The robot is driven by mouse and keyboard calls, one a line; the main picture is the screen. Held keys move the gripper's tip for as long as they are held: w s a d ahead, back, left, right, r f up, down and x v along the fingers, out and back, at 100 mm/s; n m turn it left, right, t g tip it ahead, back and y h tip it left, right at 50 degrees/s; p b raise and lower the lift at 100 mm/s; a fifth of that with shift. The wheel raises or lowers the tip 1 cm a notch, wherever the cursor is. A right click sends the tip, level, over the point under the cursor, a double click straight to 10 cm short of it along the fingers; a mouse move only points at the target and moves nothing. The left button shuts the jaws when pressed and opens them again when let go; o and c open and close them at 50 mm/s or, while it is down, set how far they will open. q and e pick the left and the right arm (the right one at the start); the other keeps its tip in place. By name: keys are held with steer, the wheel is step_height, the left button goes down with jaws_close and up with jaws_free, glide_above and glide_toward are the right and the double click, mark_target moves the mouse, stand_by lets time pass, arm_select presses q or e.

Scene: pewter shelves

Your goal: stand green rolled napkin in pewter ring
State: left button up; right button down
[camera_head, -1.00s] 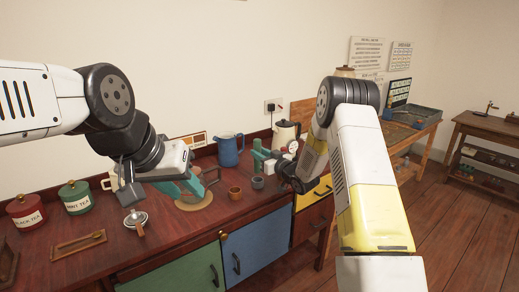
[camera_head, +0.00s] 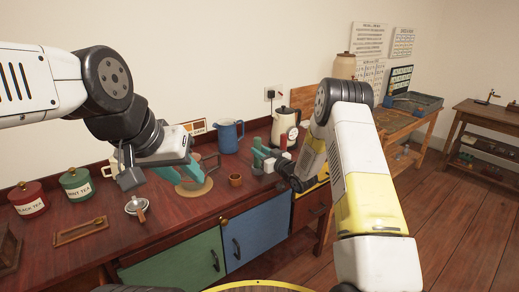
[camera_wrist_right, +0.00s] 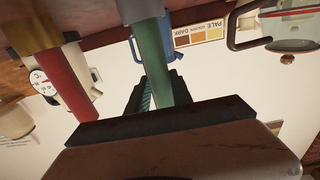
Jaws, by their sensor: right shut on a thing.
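The green rolled napkin (camera_wrist_right: 158,62) is between the fingers of my right gripper (camera_wrist_right: 155,92), which is shut on it. In this upside-down wrist view, its far end meets the grey pewter ring (camera_wrist_right: 140,10) and appears to be inside its mouth; how deep is hidden. In the head view, my right gripper (camera_head: 268,160) is over the counter before the kettle, and the fingers cover much of the napkin. My left gripper (camera_head: 190,178) is empty, with its teal fingers apart, over a round cork mat.
A red roll (camera_wrist_right: 68,85) stands close beside the green one in a brownish ring (camera_wrist_right: 28,25). A copper-coloured ring (camera_head: 235,180) is left of my right gripper. A blue jug (camera_head: 228,136) and a dial kettle (camera_head: 285,125) stand behind. The front counter centre is clear.

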steer(key=c, duration=1.1)
jaws_free()
steer(key=shift+o, duration=0.2)
steer(key=v, duration=0.7)
steer(key=shift+s+d, duration=0.25)
steer(key=shift+s, duration=0.05)
